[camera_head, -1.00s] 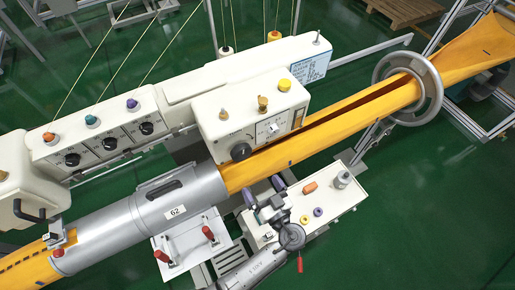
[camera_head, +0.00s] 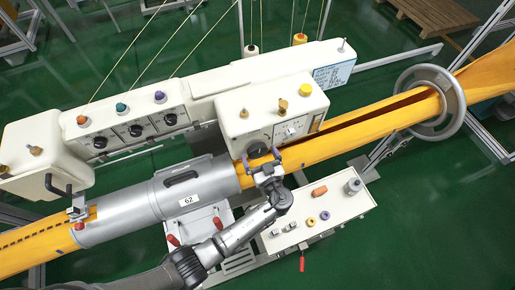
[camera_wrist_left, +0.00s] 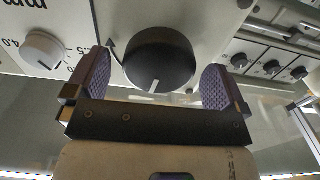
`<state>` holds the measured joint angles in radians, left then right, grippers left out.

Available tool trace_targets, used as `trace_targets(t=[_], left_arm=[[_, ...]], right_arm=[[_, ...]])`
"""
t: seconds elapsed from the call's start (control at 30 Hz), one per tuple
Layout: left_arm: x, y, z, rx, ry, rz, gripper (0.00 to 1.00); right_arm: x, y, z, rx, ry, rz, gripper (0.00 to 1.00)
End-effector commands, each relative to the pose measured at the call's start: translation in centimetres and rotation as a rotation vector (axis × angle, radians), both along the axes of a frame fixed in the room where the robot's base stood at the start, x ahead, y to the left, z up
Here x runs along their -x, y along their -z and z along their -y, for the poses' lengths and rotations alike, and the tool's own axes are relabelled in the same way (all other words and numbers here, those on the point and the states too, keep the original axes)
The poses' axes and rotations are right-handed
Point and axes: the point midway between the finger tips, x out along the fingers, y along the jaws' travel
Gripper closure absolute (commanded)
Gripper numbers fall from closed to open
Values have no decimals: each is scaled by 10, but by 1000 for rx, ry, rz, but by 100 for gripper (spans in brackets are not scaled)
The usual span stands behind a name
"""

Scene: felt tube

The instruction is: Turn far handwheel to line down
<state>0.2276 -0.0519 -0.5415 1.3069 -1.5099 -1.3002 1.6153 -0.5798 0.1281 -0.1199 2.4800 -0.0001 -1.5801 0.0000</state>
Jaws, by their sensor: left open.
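A round black handwheel (camera_head: 257,148) sits on the front face of the cream box above the orange felt tube. In the left wrist view the black handwheel (camera_wrist_left: 158,60) fills the middle. Its short white line is at the lower edge, pointing down and slightly left in that picture. My left gripper (camera_head: 262,158) is open in front of it. In the wrist view my left gripper (camera_wrist_left: 152,88) has its purple ridged pads on either side of the handwheel, with gaps showing between pads and rim. My right gripper is not in view.
The orange felt tube (camera_head: 360,128) runs past my arm, from the grey cylinder (camera_head: 190,187) through a grey ring (camera_head: 456,98). A white side table (camera_head: 342,208) holds small parts. In the wrist view a white dial (camera_wrist_left: 43,50) sits left of the handwheel.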

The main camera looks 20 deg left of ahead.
Motion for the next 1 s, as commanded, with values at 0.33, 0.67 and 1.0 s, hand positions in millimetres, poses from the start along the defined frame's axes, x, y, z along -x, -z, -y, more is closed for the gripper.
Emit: trace_targets(t=[0.33,0.67,1.0], left_arm=[[-16,0,-15,0,0,0,0],[-17,0,-16,0,0,-1,3],[-17,0,-16,0,0,-1,35]], right_arm=[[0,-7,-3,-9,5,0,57],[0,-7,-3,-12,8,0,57],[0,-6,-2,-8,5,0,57]])
